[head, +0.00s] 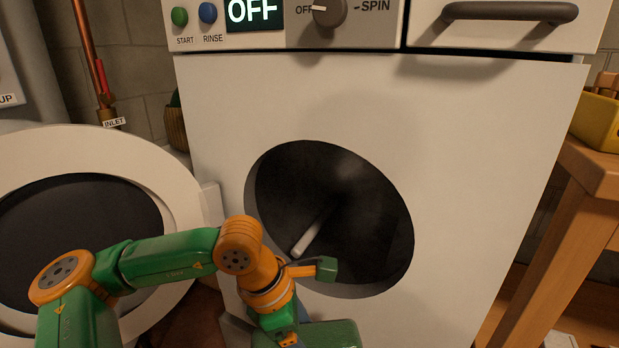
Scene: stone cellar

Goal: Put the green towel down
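My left arm comes in from the left, and its orange wrist (270,292) points down in front of the washing machine's open drum (350,210). The fingers of my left gripper are not visible at the bottom edge, so I cannot tell whether it is open or shut. A green shape (325,335) shows at the bottom edge beside the wrist; I cannot tell whether it is the green towel or part of my arm. No other possible towel is in view. My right gripper is not in view.
The round door (185,180) stands swung open to the left, behind my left arm. The drum looks dark, with a pale bar inside. The panel display (254,11) reads OFF. A wooden table (590,168) with a yellow object (598,122) stands at the right.

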